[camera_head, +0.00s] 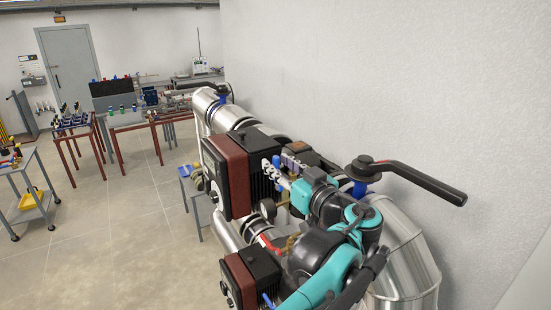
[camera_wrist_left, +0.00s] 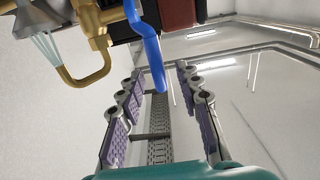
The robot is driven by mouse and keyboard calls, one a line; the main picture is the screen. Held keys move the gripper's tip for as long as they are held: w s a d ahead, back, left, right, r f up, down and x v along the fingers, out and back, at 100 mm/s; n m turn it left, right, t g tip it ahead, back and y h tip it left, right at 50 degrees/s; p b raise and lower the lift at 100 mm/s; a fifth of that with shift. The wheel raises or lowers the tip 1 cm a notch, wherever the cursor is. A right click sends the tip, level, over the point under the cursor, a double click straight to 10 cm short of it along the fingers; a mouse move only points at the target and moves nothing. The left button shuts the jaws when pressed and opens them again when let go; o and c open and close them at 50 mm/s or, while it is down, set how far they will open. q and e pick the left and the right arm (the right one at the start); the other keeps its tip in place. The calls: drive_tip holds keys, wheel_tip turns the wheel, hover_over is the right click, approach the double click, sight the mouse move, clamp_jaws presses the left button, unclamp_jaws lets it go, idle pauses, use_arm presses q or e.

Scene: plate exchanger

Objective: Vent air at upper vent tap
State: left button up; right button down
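The upper vent tap is a brass fitting with a bent brass outlet pipe (camera_wrist_left: 85,72) and a blue lever (camera_wrist_left: 148,48). In the left wrist view the lever hangs down from the top, its lower end between or just in front of my fingertips. In the head view a small blue piece (camera_head: 277,161), probably this lever, shows beside the fingers. My left gripper (camera_head: 270,170) is at the right side of the large dark red and black box. In the wrist view the gripper (camera_wrist_left: 160,78) is open, with a gap between its purple pads. Contact with the lever cannot be told. My right gripper does not show.
The red and black box (camera_head: 226,175) stands close left of the gripper. Silver insulated pipes (camera_head: 405,260) and a black lever handle (camera_head: 420,182) lie to the right, near the white wall.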

use_arm(q)
drive_tip(key=shift+x, duration=0.85)
clamp_jaws()
